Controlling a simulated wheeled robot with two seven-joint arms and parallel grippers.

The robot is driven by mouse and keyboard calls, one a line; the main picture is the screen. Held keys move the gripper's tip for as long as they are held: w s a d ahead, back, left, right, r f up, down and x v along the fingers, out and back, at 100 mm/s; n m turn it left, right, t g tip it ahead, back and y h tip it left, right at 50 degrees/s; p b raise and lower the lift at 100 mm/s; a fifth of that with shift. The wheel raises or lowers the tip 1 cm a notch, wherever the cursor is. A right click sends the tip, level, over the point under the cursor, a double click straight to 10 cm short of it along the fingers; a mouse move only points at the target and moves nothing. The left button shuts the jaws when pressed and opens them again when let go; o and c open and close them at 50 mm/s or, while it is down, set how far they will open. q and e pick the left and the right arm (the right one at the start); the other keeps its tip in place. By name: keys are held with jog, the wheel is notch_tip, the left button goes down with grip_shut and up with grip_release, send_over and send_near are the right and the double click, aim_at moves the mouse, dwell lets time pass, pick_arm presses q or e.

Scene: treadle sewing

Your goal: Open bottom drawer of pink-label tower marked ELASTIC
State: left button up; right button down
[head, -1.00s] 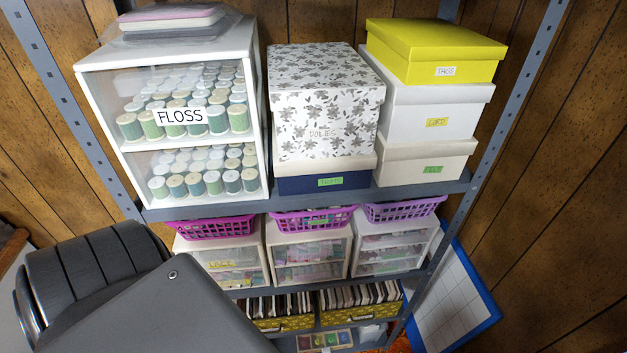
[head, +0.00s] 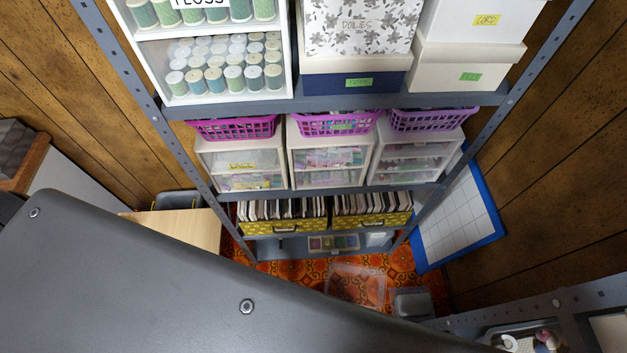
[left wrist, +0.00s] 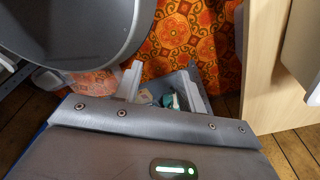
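Three white drawer towers stand side by side on the shelf under the baskets in the head view: the left tower (head: 242,160), middle tower (head: 329,163) and right tower (head: 413,158). All their drawers look shut. A yellow label shows on the left tower. The middle tower has pinkish contents. I cannot read ELASTIC or pick out a pink label. My left gripper (left wrist: 163,75) shows in the left wrist view, fingers apart and empty, over the floor and away from the towers. My right gripper is not in view.
Purple baskets (head: 237,128) sit on the towers. Yellow patterned boxes (head: 285,226) stand on the shelf below. A clear tub (head: 357,285) lies on the orange floor. A blue-edged board (head: 457,215) leans at right. My grey arm link covers the lower left of the head view.

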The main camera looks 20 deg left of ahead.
pick_arm(q)
jog(key=w+m+t+b, duration=0.3)
jog(key=w, duration=0.7)
jog(key=m+t+h+b, duration=0.7)
jog(key=m+t+b, duration=0.45)
jog(key=m, duration=0.45)
send_near(329, 182)
jog(key=shift+t, duration=0.25)
jog(key=p+x, duration=0.1)
jog(key=x, duration=0.3)
jog(key=p+x, duration=0.1)
jog(key=x, duration=0.3)
jog(key=shift+w+d+f, duration=0.2)
jog(key=shift+w+f, duration=0.05)
jog(key=shift+w, duration=0.05)
grip_shut()
